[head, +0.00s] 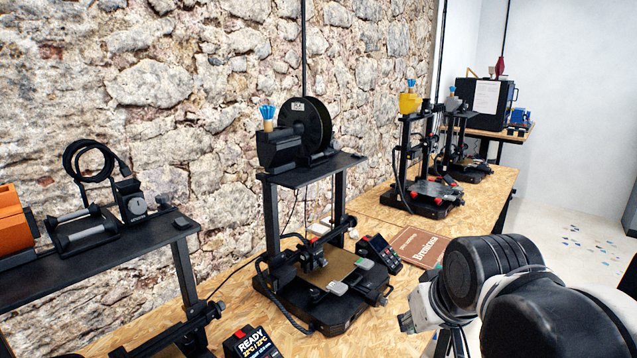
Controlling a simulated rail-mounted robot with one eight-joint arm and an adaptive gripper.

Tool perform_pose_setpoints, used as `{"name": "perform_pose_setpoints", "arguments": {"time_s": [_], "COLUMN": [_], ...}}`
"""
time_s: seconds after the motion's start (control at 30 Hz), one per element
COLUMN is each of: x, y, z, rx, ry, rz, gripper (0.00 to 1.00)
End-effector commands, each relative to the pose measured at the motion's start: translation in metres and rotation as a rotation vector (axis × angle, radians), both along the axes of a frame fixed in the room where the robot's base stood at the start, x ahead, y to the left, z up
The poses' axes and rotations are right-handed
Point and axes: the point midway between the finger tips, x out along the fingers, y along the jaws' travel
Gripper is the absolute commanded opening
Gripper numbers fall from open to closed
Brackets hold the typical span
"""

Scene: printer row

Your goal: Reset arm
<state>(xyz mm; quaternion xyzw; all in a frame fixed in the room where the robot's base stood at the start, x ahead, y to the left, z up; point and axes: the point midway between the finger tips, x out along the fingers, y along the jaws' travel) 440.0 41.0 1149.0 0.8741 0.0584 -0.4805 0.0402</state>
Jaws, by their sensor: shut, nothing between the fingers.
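My arm (525,300) fills the lower right corner of the head view. Its large black joints and pale grey links are bent over the front edge of the bench. I cannot make out my gripper's fingers; they are hidden behind the arm or below the picture. I see nothing held. The nearest full printer (325,290) stands to the left of the arm, apart from it in the picture.
A wooden bench (375,225) runs along the stone wall. A screen reading READY (250,342) stands at the front left. A black spool (305,125) sits above the middle printer. A brown board (418,247) lies behind the arm. Further printers (425,190) stand farther back.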

Motion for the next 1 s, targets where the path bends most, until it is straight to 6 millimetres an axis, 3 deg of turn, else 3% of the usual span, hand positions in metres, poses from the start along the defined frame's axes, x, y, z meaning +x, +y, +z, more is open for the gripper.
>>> {"name": "perform_pose_setpoints", "arguments": {"time_s": [0.47, 1.0], "x": [0.088, 0.174], "y": [0.066, 0.161], "z": [0.014, -0.013], "rx": [-0.024, -0.054], "ry": [0.061, 0.126], "rz": [0.167, 0.356], "gripper": [0.00, 0.00]}}
